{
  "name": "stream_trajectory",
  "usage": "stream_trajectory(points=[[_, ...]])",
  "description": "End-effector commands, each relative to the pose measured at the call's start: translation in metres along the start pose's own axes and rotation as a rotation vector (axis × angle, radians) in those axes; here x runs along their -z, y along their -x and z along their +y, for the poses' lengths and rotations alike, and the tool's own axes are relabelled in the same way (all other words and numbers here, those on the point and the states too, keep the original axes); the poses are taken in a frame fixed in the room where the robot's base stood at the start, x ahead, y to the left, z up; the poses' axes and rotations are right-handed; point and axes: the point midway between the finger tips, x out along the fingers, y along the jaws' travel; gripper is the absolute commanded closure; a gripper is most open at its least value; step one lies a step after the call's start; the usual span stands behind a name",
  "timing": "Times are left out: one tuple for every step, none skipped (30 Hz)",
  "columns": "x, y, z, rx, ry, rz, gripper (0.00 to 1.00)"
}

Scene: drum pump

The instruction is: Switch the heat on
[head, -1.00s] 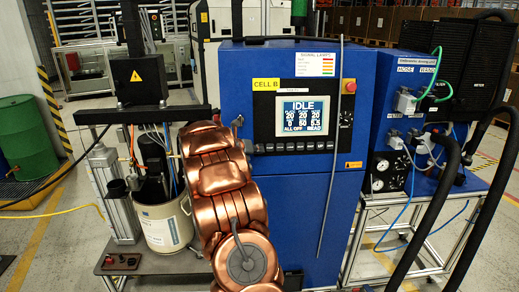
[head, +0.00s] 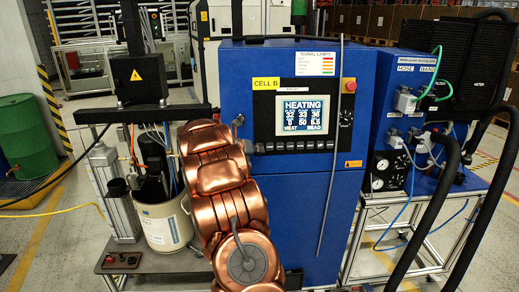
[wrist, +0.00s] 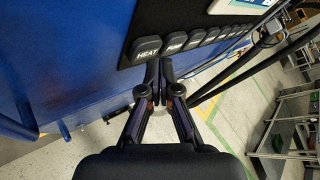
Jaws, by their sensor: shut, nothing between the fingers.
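The blue cabinet (head: 300,200) labelled CELL B carries a screen (head: 306,115) that reads HEATING, with 32, 33 and 36 below and HEAT at lower left. Under it runs a row of dark buttons (head: 305,146). In the wrist view the HEAT button (wrist: 147,48) is at the left end of the row, beside another labelled button (wrist: 175,42). My gripper (wrist: 159,70) is shut and empty, its tips just below and right of the HEAT button. I cannot tell whether they touch the panel. In the head view my copper-coloured arm mostly hides the gripper.
A red knob (head: 349,86) sits right of the screen. A pail (head: 166,226) and pump stand left of the cabinet. A blue box with gauges and hoses (head: 405,110) stands on a frame at right. Thick black hoses (head: 430,215) hang at front right.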

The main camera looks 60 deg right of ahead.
Motion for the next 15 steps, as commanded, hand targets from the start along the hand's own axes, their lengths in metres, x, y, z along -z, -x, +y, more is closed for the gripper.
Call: stream_trajectory(points=[[0.0009,0.0017,-0.0019,0.001,0.0,-0.001,1.0],[0.0014,0.0025,-0.0027,0.001,-0.001,-0.001,1.0],[0.0017,0.0035,-0.0036,0.001,-0.001,-0.001,1.0],[0.002,0.0039,-0.004,0.001,-0.002,-0.001,1.0],[0.0022,0.0042,-0.0043,0.001,-0.002,-0.001,1.0],[0.0023,0.0044,-0.0044,0.001,-0.002,-0.001,1.0],[0.0023,0.0044,-0.0044,0.001,-0.002,-0.001,1.0],[0.0023,0.0043,-0.0043,0.001,-0.002,-0.001,1.0],[0.0024,0.0043,-0.0042,0.001,-0.002,-0.001,1.0],[0.0025,0.0042,-0.0042,0.001,-0.002,-0.001,1.0],[0.0025,0.0042,-0.0041,0.001,-0.002,-0.001,1.0],[0.0025,0.0042,-0.0041,0.001,-0.002,-0.001,1.0],[0.0025,0.0042,-0.0041,0.001,-0.002,-0.001,1.0],[0.0026,0.0044,-0.0041,0.001,-0.002,-0.001,1.0],[0.0029,0.005,-0.0045,0.001,-0.002,-0.001,1.0]])
